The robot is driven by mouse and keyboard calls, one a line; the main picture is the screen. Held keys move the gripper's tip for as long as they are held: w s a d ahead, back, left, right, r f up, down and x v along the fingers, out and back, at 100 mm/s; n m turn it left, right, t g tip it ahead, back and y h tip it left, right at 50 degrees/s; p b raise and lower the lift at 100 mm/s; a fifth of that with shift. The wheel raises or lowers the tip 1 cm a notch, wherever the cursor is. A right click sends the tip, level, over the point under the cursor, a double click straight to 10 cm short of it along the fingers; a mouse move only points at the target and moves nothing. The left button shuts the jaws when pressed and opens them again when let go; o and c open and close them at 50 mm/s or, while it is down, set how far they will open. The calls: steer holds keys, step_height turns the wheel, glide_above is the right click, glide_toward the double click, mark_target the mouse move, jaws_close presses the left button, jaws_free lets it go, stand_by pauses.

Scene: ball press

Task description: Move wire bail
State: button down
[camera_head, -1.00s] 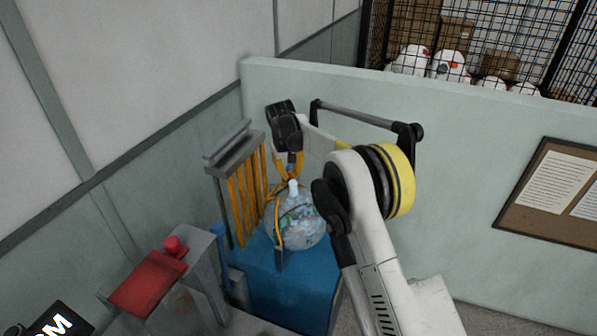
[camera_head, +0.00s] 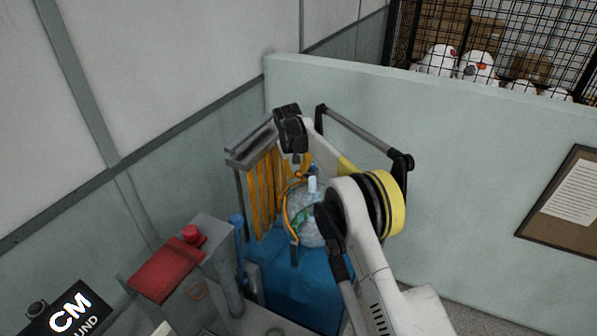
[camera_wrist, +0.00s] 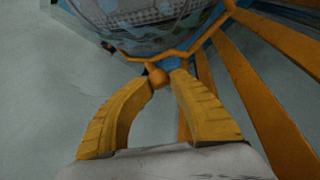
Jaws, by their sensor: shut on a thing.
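The wire bail (camera_wrist: 142,56) is a thin orange wire with a small round knob, running along the edge of a patterned ball in the wrist view. My gripper (camera_wrist: 158,84) has its two yellow ribbed fingers closed around the knob. In the head view, the bail (camera_head: 287,208) curves beside the grey-blue patterned ball (camera_head: 304,213), which rests on a blue base (camera_head: 300,285). My fingers are above and partly behind the ball there. My arm hides the ball's right side.
A grey frame (camera_head: 250,148) with several orange straps stands left of the ball. A grey machine with a red lever plate (camera_head: 166,268) and red button (camera_head: 192,234) is at lower left. A pale green wall (camera_head: 470,160) closes the back. A dark handle bar (camera_head: 362,134) is behind my arm.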

steer(key=shift+a, duration=0.15)
steer(key=c, duration=1.2)
jaws_free()
steer(key=shift+a, duration=0.1)
steer(key=shift+r, duration=0.1)
steer(key=d+v, duration=0.1)
steer(key=v, duration=1)
steer(key=shift+a+r, duration=0.35)
steer(key=shift+a, duration=0.1)
steer(key=shift+s, duration=0.15)
